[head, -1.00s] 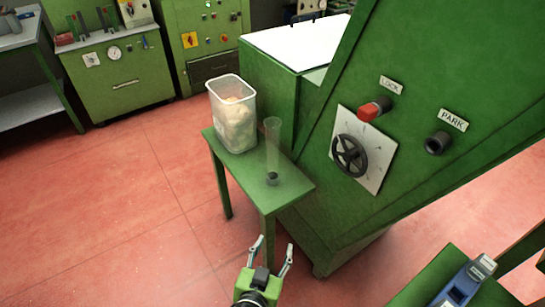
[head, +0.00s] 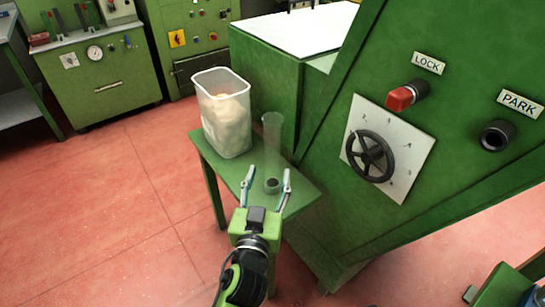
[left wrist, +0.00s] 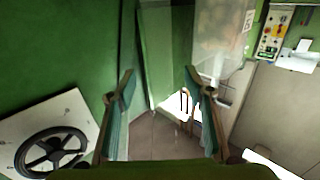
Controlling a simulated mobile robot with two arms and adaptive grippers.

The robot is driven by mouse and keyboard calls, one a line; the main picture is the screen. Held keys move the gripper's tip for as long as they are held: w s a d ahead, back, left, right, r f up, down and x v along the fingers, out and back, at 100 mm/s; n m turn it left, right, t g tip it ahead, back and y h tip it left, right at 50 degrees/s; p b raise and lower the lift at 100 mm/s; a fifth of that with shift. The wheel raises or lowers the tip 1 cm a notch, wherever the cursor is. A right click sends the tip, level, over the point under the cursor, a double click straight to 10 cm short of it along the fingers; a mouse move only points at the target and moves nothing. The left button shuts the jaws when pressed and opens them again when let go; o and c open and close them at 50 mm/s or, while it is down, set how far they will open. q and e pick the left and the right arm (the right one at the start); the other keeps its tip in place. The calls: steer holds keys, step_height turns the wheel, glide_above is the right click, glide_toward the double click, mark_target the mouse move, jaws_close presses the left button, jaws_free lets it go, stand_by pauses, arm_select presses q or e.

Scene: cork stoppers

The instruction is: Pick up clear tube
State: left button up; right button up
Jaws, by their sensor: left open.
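The clear tube (head: 272,140) stands upright on a small green table (head: 307,195), with a dark ring at its base. My left gripper (head: 267,172) is open and empty at the front of the table. In the head view its two fingers show on either side of the tube's lower part; I cannot tell how far in front of the tube they are. In the left wrist view the open fingers (left wrist: 160,90) show, but I cannot clearly make out the tube between them. My right gripper is not in view.
A clear bin (head: 224,115) with pale contents stands on the table, left of the tube. A large green machine (head: 455,140) with a black handwheel (head: 370,157) and a red knob (head: 402,98) rises close on the right. Red floor is open at the left.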

mark_target(271, 162)
arm_select(q)
steer(key=shift+w+d+r, duration=0.1)
steer(key=shift+w+d, duration=0.05)
steer(key=shift+w, duration=1)
steer(key=shift+w+d+r, duration=0.15)
steer(key=shift+w+d, duration=0.05)
steer(key=shift+w, duration=0.95)
steer(key=shift+w+d+r, duration=0.1)
steer(key=shift+w+d, duration=0.05)
steer(key=shift+w, duration=1)
steer(key=c, duration=1.2)
